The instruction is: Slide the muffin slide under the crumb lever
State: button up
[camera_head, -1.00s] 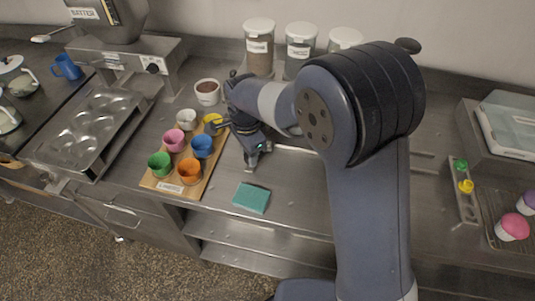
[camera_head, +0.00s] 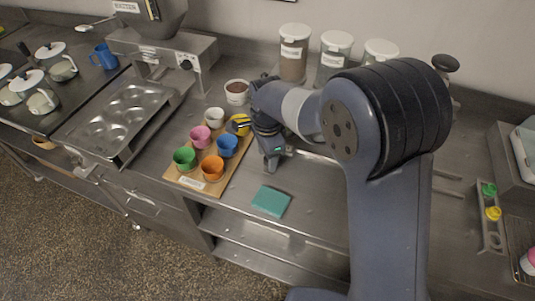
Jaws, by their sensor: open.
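A metal muffin tin (camera_head: 121,122) with round wells lies on the counter at the left, in front of a batter machine (camera_head: 165,50). I cannot tell surely which part is the muffin slide. Nothing stands out clearly as the crumb lever, and my arm hides part of the back counter below the jars. My gripper (camera_head: 272,165) is open and points down just right of the wooden cup board (camera_head: 188,181). It appears empty and is apart from the muffin tin.
A teal cloth (camera_head: 271,201) lies in front. A brown-filled bowl (camera_head: 236,92) and jars (camera_head: 293,52) stand behind. Teapots (camera_head: 35,90) are at far left.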

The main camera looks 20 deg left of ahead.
notch_tip(320, 180, up, 8)
jog(key=shift+f+b, duration=0.25)
jog(key=shift+b, duration=0.3)
notch_tip(320, 180, down, 7)
jog(key=shift+p, duration=0.6)
jog(key=shift+d+f, duration=0.25)
jog(key=shift+f, duration=0.05)
jog(key=shift+d, duration=0.65)
